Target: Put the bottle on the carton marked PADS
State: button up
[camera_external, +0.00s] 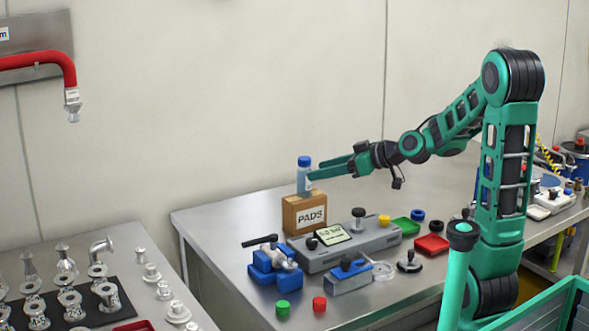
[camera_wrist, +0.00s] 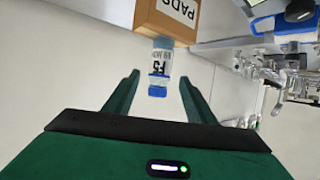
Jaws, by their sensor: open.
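The clear bottle with a blue cap (camera_external: 304,174) stands upright on top of the brown carton marked PADS (camera_external: 304,216). In the wrist view the picture is turned over, and the bottle (camera_wrist: 160,66) hangs from the carton (camera_wrist: 165,22) with its cap towards me. My gripper (camera_external: 322,172) is open, just right of the bottle at about its height. In the wrist view the bottle shows between the two spread fingers (camera_wrist: 159,80), with a gap on each side. I cannot tell how far it reaches in between them.
A grey device with a display (camera_external: 345,244) sits right beside the carton. Blue clamp tools (camera_external: 273,262), green (camera_external: 407,226) and red (camera_external: 432,245) trays and small caps crowd the table. Bare wall is behind. Metal fittings cover the left table (camera_external: 110,258).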

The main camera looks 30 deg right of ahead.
jog(key=shift+v, duration=1)
jog(key=s+d+f+m+g+h, duration=0.2)
jog(key=s+d+f+m, duration=0.1)
jog(key=s+d, duration=0.3)
jog(key=s+d+f+m+g+h, duration=0.3)
jog(key=s+d+f+m, duration=0.1)
jog(key=s+d, duration=0.3)
jog(key=s+d+f+m+g+h, duration=0.2)
jog(key=s+d, duration=0.4)
jog(key=s, duration=0.3)
jog(key=shift+s+d+f+m+h, duration=0.1)
jog(key=shift+f+m+h, duration=0.25)
jog(key=shift+f, duration=0.1)
jog(key=shift+s+d+f+m+h, duration=0.15)
jog(key=shift+f+m+h, duration=0.15)
jog(key=shift+f, duration=0.2)
jog(key=s+m+g, duration=0.1)
jog(key=s, duration=0.2)
jog(key=s+m+g, duration=0.1)
jog(key=s, duration=0.2)
jog(key=s+f+m+g+y, duration=0.1)
jog(key=s+g, duration=0.1)
jog(key=s, duration=0.2)
jog(key=shift+s+a+f, duration=0.1)
jog(key=shift+a, duration=0.1)
